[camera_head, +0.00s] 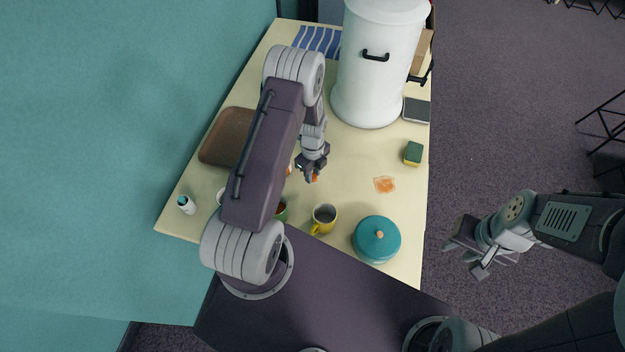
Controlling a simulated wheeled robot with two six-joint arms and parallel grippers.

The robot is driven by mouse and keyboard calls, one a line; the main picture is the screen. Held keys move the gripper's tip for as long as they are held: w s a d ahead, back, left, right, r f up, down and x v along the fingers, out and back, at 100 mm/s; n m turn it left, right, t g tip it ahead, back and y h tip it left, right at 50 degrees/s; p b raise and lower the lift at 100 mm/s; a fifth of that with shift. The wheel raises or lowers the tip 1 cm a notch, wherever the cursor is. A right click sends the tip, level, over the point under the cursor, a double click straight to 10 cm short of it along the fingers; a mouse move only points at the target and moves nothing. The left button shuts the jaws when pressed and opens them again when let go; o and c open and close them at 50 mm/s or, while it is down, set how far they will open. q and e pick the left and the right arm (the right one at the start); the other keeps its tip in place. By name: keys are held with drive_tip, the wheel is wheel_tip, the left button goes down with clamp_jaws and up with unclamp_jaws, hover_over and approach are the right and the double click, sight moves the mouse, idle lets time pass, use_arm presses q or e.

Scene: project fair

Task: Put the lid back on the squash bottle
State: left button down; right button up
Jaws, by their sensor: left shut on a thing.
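My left gripper (312,177) is over the middle of the table, pointing down and shut on a small orange thing (315,178). Only a sliver of it shows, so I cannot tell if it is the lid. Another orange-brown bit (289,170) shows at the edge of my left arm, mostly hidden. I cannot make out the squash bottle for certain; my arm covers much of the table's left middle. My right gripper (472,262) hangs beyond the table's right edge, over the floor, with its fingers apart and nothing between them.
On the table (345,160) are a brown tray (222,138), a white container (375,70), a sponge (413,153), an orange spill (384,185), a teal lidded pot (377,240), a yellow mug (323,219), a green cup (282,212) and a small white bottle (186,204).

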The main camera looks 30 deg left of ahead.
use_arm(q)
drive_tip(key=s+d+r+b, duration=0.2)
drive_tip(key=s+d+r, duration=0.4)
drive_tip(key=d, duration=0.4)
drive_tip(key=shift+s+r+b, duration=0.2)
drive_tip(key=shift+r+b, duration=0.15)
drive_tip(key=shift+r, duration=0.2)
